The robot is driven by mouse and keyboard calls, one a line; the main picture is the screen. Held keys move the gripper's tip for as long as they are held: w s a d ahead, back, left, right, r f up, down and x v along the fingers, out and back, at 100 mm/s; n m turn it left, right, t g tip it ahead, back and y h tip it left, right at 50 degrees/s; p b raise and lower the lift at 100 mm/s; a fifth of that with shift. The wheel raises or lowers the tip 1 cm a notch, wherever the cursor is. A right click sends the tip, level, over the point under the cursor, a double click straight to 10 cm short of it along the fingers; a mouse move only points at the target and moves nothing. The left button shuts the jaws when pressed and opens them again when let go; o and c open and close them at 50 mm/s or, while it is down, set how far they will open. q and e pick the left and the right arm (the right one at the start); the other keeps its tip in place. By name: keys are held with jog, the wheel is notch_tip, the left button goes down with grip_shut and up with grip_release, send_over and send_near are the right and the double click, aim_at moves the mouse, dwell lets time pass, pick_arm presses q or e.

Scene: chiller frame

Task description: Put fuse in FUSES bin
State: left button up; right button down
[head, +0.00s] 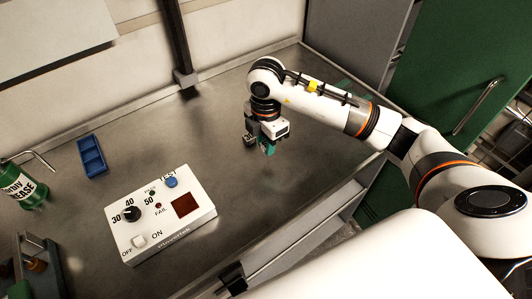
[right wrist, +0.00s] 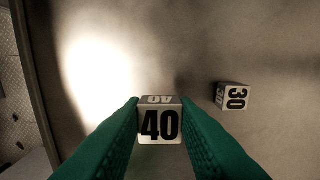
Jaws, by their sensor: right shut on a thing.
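My right gripper (head: 268,148) reaches down over the right part of the metal worktop. In the right wrist view its green fingers (right wrist: 160,125) are shut on a small white block marked 40 (right wrist: 160,123), which looks like a fuse. I cannot tell whether this block touches the worktop. A similar block marked 30 (right wrist: 233,96) lies apart to the right in that view; it also shows beside the gripper in the head view (head: 249,140). A blue divided bin (head: 92,156) stands at the left; no FUSES label is readable on it. My left gripper is out of view.
A white tester box (head: 160,222) with a dial, buttons and a dark red window stands front centre. A green bottle (head: 28,190) is at the left edge. A dark post (head: 182,70) rises at the back. Worktop between bin and gripper is mostly clear.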

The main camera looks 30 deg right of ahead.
notch_tip(320, 180, up, 5)
jog(key=shift+b, duration=0.3)
jog(key=n, duration=0.4)
jog(key=s+n, duration=0.1)
jog(key=n, duration=0.1)
jog(key=shift+a+f, duration=0.15)
jog(key=shift+a, duration=0.15)
jog(key=s+a+m, duration=0.1)
jog(key=s+m, duration=0.2)
jog(key=m, duration=0.5)
jog(key=s+a+f+m, duration=0.1)
jog(key=s+m, duration=0.2)
jog(key=m, duration=0.6)
jog(key=s+a+m, duration=0.1)
jog(key=s+m, duration=0.1)
jog(key=m, duration=0.6)
jog(key=shift+s+f+m, duration=0.2)
jog(key=shift+s+m, duration=0.1)
jog(key=shift+s, duration=0.1)
